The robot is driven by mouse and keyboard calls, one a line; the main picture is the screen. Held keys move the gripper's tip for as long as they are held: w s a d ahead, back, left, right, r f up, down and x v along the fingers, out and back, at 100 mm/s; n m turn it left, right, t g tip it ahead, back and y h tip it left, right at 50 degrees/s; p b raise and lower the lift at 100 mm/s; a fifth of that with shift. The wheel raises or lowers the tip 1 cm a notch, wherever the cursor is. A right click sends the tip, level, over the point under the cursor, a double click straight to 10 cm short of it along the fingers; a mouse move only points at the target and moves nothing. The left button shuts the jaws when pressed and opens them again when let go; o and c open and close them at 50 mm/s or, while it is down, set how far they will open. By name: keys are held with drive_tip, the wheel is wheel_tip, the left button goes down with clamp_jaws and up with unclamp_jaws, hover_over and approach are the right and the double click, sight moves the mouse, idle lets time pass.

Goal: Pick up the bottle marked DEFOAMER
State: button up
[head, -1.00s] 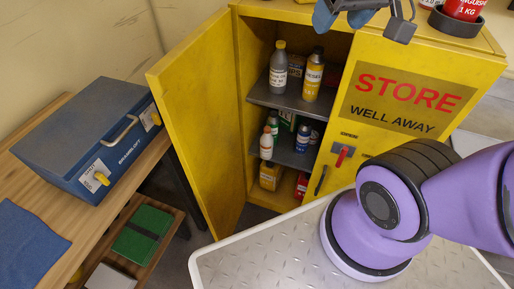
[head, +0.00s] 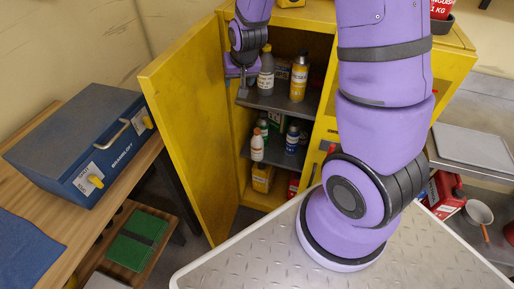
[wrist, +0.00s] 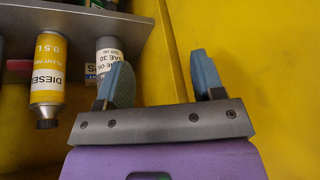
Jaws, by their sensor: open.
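I cannot read DEFOAMER on any bottle. On the cabinet's upper shelf stand a grey bottle (head: 266,72) with a yellow cap and a yellow bottle (head: 299,77). In the wrist view they hang inverted: the grey one (wrist: 108,46) reads SAE 30 and the yellow one (wrist: 47,70) reads DIESEL. On the lower shelf stand a white bottle (head: 257,148) with a red cap, a green bottle (head: 263,127) and a blue container (head: 292,139). My gripper (wrist: 163,80) is open and empty, just left of the grey bottle in the head view (head: 243,84).
The yellow cabinet's left door (head: 190,130) stands open beside my gripper. My arm hides much of the cabinet's right side. The upper shelf (head: 285,103) lies close to my gripper. A blue box (head: 85,140) sits on the wooden bench at left.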

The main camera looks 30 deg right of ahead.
sight(257, 130)
drive_tip(key=s+d+f+m+h, duration=0.1)
drive_tip(key=s+d+f, duration=0.15)
drive_tip(key=f, duration=1.35)
drive_tip(key=s+d+f+m+h, duration=0.1)
drive_tip(key=d+f, duration=0.2)
drive_tip(key=f, duration=1.3)
drive_tip(key=shift+g, duration=0.3)
drive_tip(key=w+d, duration=0.1)
drive_tip(key=w, duration=0.1)
drive_tip(key=w+d, duration=0.1)
drive_tip(key=w, duration=0.1)
drive_tip(key=w+d, duration=0.2)
drive_tip(key=w, duration=0.1)
drive_tip(key=shift+w+f, duration=0.1)
drive_tip(key=shift+f, duration=0.05)
drive_tip(key=w+d, duration=0.2)
drive_tip(key=w, duration=0.1)
drive_tip(key=shift+w, duration=0.1)
drive_tip(key=shift+x, duration=1.4)
drive_tip(key=shift+a+f, duration=0.1)
drive_tip(key=shift+a, duration=0.05)
clamp_jaws()
